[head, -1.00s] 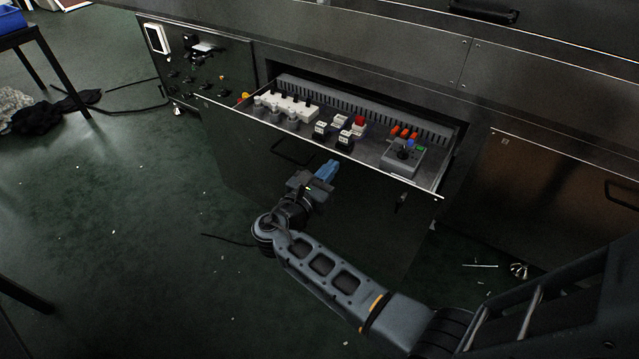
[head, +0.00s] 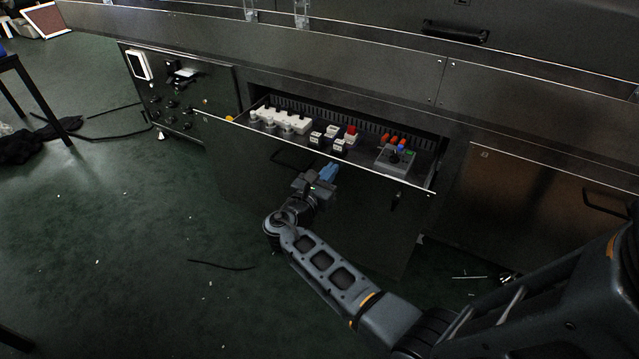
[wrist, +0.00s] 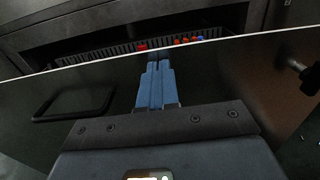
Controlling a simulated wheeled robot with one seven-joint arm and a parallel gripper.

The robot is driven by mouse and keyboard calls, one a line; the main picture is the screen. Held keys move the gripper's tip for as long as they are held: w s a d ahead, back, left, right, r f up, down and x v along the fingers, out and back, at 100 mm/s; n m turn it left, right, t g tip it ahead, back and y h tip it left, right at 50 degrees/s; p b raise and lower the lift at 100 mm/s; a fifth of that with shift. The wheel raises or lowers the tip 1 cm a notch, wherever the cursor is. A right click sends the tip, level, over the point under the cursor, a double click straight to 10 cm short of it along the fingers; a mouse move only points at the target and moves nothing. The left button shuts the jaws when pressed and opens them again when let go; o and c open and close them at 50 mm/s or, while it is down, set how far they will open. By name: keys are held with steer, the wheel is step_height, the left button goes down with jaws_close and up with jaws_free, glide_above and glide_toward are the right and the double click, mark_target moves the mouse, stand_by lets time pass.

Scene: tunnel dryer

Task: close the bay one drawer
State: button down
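The bay one drawer (head: 345,205) is a dark drawer pulled partly out of the cabinet, with electrical parts inside. Its front and top edge cross the wrist view (wrist: 230,75). A black loop handle (wrist: 75,103) is on the front, left of my gripper in the wrist view. My gripper (head: 329,171) has blue fingers and is at the drawer front, near its top edge, right of the handle. In the wrist view the blue fingers (wrist: 156,84) lie together with nothing between them. Whether the fingertips touch the front is hard to tell.
The drawer holds a white row of parts (head: 285,121), small white switches and a grey control box (head: 396,158). A dark knob (wrist: 302,76) sticks out at the front's right. A control panel (head: 180,95) is at left. Green floor (head: 110,240) is open at left.

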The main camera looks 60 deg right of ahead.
steer(key=d+b, duration=0.5)
steer(key=d, duration=1.5)
steer(key=shift+w+d, duration=0.35)
steer(key=shift+d, duration=0.05)
steer(key=shift+a, duration=0.15)
